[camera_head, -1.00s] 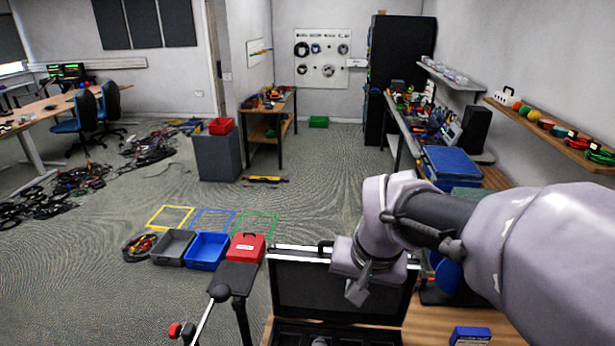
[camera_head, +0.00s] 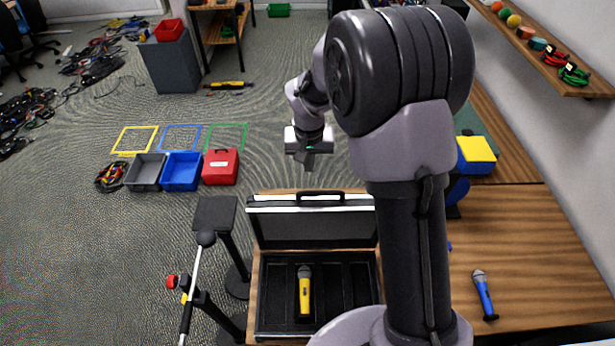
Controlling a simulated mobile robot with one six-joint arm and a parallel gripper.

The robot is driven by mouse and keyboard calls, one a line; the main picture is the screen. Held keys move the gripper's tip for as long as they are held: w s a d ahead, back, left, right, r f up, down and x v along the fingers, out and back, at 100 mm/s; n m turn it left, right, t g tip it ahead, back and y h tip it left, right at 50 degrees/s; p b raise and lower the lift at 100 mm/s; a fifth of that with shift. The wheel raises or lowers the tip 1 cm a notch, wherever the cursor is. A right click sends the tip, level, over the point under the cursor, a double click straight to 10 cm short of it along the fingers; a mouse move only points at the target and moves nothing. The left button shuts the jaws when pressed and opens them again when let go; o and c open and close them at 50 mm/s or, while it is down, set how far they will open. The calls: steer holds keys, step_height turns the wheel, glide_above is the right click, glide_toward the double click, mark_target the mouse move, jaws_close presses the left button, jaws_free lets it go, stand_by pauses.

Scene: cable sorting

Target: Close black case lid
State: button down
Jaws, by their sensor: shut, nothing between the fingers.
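The black case (camera_head: 275,318) stands open on the wooden table in the head view. Its lid (camera_head: 285,230) stands raised at the far side, with a black handle and a bright metal rim along its top edge. A yellow microphone (camera_head: 304,292) lies in one slot of the dark foam inside. My gripper (camera_head: 309,165) is shut and empty. It appears beyond the lid's top edge, above the handle in the picture, and looks apart from it. My arm hides the right end of the case.
A blue microphone (camera_head: 484,294) lies on the wooden table (camera_head: 545,250) at right. A dark stand (camera_head: 215,214) and a tripod are left of the case. Grey (camera_head: 146,172), blue (camera_head: 182,171) and red (camera_head: 221,167) containers sit on the floor beyond.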

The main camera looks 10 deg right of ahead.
step_height(320, 180, down, 6)
steer(key=w, duration=0.2)
steer(key=s, duration=0.1)
steer(key=s+p, duration=0.1)
steer(key=s, duration=0.2)
steer(key=shift+s+a+r, duration=0.15)
steer(key=shift+a+r, duration=0.15)
steer(key=shift+r, duration=0.05)
steer(key=shift+f, duration=0.1)
steer(key=shift+f, duration=0.1)
